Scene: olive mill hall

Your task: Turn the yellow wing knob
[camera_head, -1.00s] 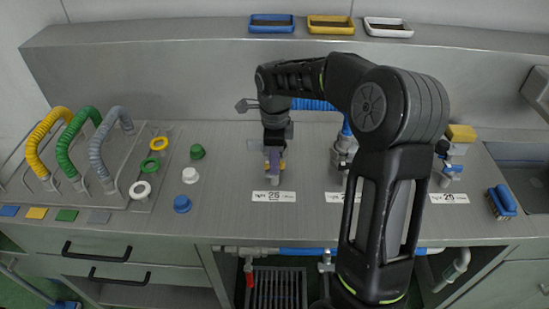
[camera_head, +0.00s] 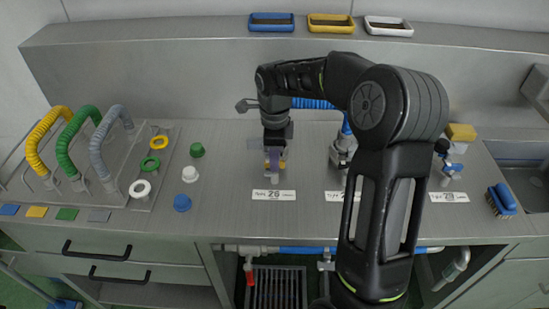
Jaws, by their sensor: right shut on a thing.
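My right arm reaches in from the lower right and bends over, so the gripper points down at the counter. The gripper is shut on the knob, and its fingers hide most of it. My left gripper does not show.
Blue, white and green caps (camera_head: 189,174) stand left of the gripper. Yellow, green and grey hoses (camera_head: 77,145) rise at the far left. Metal fittings (camera_head: 342,152) stand to the right, partly behind my arm. A blue brush (camera_head: 502,200) lies near the sink.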

